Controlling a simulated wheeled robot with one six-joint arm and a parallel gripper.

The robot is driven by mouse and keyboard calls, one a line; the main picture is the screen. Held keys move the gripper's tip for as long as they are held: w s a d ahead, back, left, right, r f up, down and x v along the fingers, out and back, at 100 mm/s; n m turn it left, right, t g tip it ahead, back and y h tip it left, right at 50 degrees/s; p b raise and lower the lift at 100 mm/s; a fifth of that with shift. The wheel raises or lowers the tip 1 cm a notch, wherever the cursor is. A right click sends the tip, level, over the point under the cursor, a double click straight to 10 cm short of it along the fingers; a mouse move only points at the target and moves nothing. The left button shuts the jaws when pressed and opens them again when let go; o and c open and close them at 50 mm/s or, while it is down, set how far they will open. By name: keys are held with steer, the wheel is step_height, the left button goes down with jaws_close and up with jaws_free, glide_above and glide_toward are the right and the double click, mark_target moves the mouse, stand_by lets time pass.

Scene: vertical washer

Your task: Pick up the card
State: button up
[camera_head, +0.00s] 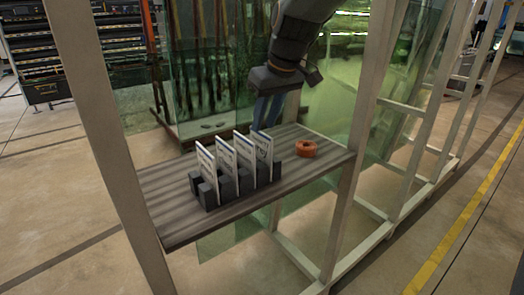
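Several thin white cards with dark blue print stand upright in a row in a dark holder (210,196) on the grey slatted shelf (180,225). The leftmost card is at the front left (207,176), and the rightmost card (263,150) is nearest the orange ring. My gripper (264,124) points down from above, with its bluish fingers at the top of the rightmost card. The fingertips are partly hidden behind that card. I cannot tell whether the fingers touch it, or whether they are open or shut.
An orange ring (306,149) lies on the shelf right of the cards. Pale frame posts (360,100) rise at the shelf's right and left ends. Green glass panels (205,75) stand behind. The shelf's front strip is clear.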

mark_target(261, 134)
steer(key=p+x, duration=0.2)
steer(key=x, duration=0.2)
steer(key=shift+w+r, duration=0.1)
steer(key=shift+w+f, duration=0.25)
steer(key=shift+f, duration=0.4)
steer(key=shift+f, duration=0.25)
steer(key=shift+c, duration=0.6)
jaws_close()
